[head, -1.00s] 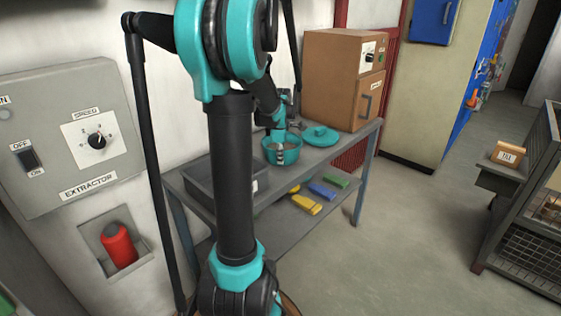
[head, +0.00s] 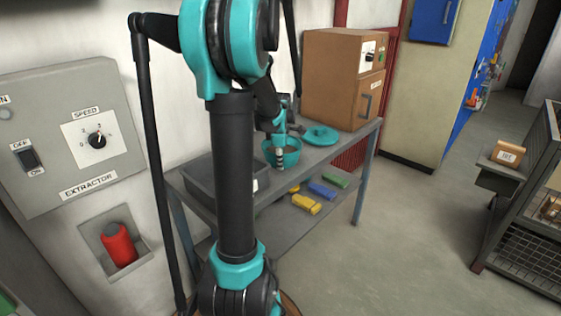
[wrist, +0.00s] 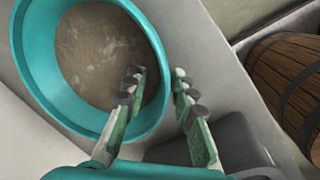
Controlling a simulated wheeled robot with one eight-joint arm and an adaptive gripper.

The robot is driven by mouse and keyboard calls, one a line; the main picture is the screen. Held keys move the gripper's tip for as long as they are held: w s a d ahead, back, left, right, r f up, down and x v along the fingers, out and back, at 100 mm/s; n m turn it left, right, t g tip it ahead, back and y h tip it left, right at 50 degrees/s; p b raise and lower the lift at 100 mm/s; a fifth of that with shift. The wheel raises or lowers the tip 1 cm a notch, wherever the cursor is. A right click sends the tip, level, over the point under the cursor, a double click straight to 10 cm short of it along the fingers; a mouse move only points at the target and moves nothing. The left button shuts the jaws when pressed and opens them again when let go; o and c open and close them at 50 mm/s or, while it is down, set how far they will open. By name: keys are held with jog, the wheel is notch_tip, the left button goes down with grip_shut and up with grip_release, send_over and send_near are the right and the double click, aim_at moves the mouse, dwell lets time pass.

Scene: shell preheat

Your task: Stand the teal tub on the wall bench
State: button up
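The teal tub (head: 290,157) is upright at the grey bench (head: 322,160) along the wall, in the middle of the head view. It appears to stand on the top. In the wrist view the tub (wrist: 32,75) is open and has a grey-brown content. My gripper (head: 280,158) is at the tub's near side. In the wrist view my gripper (wrist: 160,84) has its fingers apart, one over the tub's inside and one outside, with the rim between them. A gap shows around the rim. The tub's far wall and base are partly hidden.
A dark grey tray (head: 202,188) is at the bench's left. Yellow, blue and green items lie on the lower shelf. A barrel (wrist: 285,75) shows in the wrist view.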

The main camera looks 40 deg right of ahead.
jog(key=v, duration=1.2)
jog(key=shift+s+r, duration=0.1)
